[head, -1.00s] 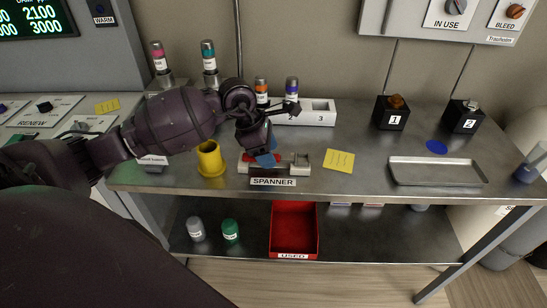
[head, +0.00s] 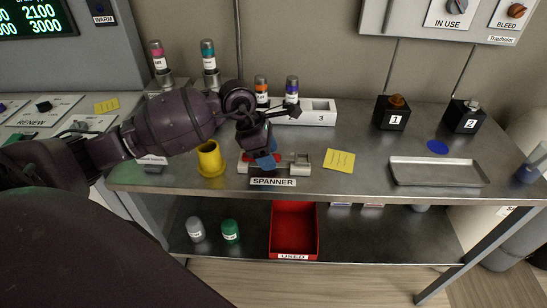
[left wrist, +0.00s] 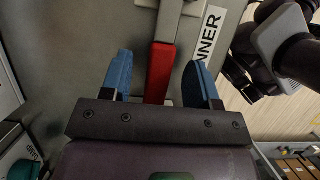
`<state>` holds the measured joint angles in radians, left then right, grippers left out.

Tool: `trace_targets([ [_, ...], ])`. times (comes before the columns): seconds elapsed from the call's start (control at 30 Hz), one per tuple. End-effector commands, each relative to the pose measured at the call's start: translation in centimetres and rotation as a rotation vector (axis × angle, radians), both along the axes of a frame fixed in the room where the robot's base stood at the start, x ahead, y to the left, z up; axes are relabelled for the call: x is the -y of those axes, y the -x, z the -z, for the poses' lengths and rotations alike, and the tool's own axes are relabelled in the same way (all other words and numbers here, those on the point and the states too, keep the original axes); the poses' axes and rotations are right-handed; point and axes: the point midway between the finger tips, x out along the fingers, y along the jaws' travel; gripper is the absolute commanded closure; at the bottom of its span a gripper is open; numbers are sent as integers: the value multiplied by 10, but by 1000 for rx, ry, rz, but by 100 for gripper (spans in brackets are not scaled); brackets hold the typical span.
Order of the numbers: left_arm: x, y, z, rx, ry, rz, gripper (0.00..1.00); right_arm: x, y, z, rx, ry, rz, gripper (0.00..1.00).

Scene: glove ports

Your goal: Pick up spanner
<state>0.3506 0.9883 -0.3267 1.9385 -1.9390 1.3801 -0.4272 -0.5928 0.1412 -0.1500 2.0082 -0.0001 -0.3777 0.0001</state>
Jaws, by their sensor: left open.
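The spanner, with a red handle (left wrist: 160,72) and grey metal shaft, rests across pale holder blocks (head: 303,163) behind the SPANNER label (head: 273,182) on the steel bench. My left gripper (head: 267,160) is over the spanner, pointing down, and partly hides it in the head view. In the left wrist view its blue fingers (left wrist: 159,80) are open, one on each side of the red handle, with a gap on both sides. Whether the fingertips are fully down to handle depth is hard to tell.
A yellow cup (head: 210,160) stands close left of the holder, and a yellow note (head: 339,161) lies to its right. Behind is a white rack (head: 318,108) with capped bottles. A metal tray (head: 437,172) lies right. A red bin (head: 293,232) is on the lower shelf.

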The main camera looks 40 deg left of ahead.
Motion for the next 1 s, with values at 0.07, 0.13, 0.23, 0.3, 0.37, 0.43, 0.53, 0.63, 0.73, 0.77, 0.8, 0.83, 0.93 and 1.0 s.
trace_targets([
  [0.07,0,0,0,0,0,0,45,0,0,0,0,0,0,57],
  [0.13,0,0,0,0,0,0,45,0,0,0,0,0,0,57],
  [0.23,0,0,0,0,0,0,55,0,0,0,0,0,0,57],
  [0.3,0,0,0,1,0,0,66,0,0,0,0,0,0,57],
  [0.37,0,0,0,1,0,0,75,0,0,0,0,1,-1,57],
  [0.43,0,0,0,0,0,0,86,0,0,0,0,1,-1,57],
  [0.53,0,0,0,0,0,0,100,0,0,0,0,2,-1,57],
  [0.63,0,0,-1,1,0,0,100,1,0,0,0,2,-2,57],
  [0.73,0,0,-1,1,0,0,100,1,0,0,0,3,-2,57],
  [0.77,0,0,-1,1,0,0,100,1,0,-1,1,3,-2,57],
  [0.8,0,0,-2,1,0,0,100,1,0,-2,2,4,-3,57],
  [0.83,0,0,-3,2,0,-1,100,1,0,-3,3,4,-3,57],
  [0.93,-1,-1,-11,4,-1,-1,100,1,-2,-8,9,4,-3,57],
  [1.0,-1,-1,-20,5,-2,1,100,1,-2,-8,9,4,-4,57],
])
